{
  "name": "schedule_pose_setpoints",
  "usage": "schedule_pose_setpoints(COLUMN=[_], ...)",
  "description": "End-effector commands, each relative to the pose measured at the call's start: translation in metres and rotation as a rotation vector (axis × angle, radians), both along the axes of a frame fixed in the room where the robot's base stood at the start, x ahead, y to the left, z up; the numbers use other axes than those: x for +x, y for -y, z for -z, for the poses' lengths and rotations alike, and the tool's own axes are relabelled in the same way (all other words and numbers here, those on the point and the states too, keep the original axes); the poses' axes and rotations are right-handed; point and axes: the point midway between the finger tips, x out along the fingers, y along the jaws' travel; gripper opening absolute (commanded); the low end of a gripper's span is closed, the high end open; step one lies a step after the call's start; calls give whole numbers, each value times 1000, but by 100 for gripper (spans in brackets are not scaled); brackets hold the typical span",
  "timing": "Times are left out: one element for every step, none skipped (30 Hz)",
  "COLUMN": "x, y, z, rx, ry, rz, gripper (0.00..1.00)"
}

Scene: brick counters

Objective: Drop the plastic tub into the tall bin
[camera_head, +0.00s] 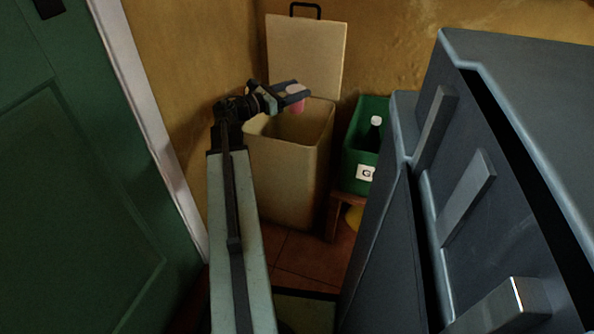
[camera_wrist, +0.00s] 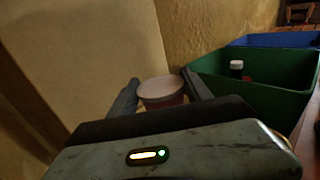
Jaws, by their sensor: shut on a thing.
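The plastic tub is small and pink (camera_head: 295,104) and hangs in my gripper (camera_head: 290,92). In the wrist view the tub (camera_wrist: 161,92) shows its pale round top between the two fingers (camera_wrist: 160,93), and my gripper is shut on it. The tall bin (camera_head: 285,185) is beige, with its lid (camera_head: 304,52) raised against the wall behind. In the head view the tub appears over the bin's open mouth, above the rim. Its exact height over the rim is hard to tell. The bin's inside is dark and its floor is hidden.
A green crate (camera_head: 358,152) with a dark white-capped bottle (camera_head: 374,128) stands right of the bin on a wooden stand (camera_head: 331,215). A blue crate (camera_wrist: 270,40) lies beyond it. A grey drawer unit (camera_head: 480,190) fills the right. A green door (camera_head: 70,180) is at left.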

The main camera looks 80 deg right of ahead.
Motion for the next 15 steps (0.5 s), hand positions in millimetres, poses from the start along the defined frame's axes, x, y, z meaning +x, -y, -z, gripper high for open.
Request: schedule_pose_setpoints(x=[0,0,0,0,0,0,0,0,0,0,-1,-1,-1,-1,-1], y=[0,0,0,0,0,0,0,0,0,0,0,0,0,0,0], z=[9,9,9,9,8,8,7,7,7,7,7,7,7,7,7], rx=[0,0,0,0,0,0,0,0,0,0,0,0,0,0,0], ry=[0,0,0,0,0,0,0,0,0,0,0,0,0,0,0], rz=[0,0,0,0,0,1,1,1,1,1,1,1,1,1,1], gripper=[20,20,20,20,20,20,20,20,20,63,71,82,83,83,83])
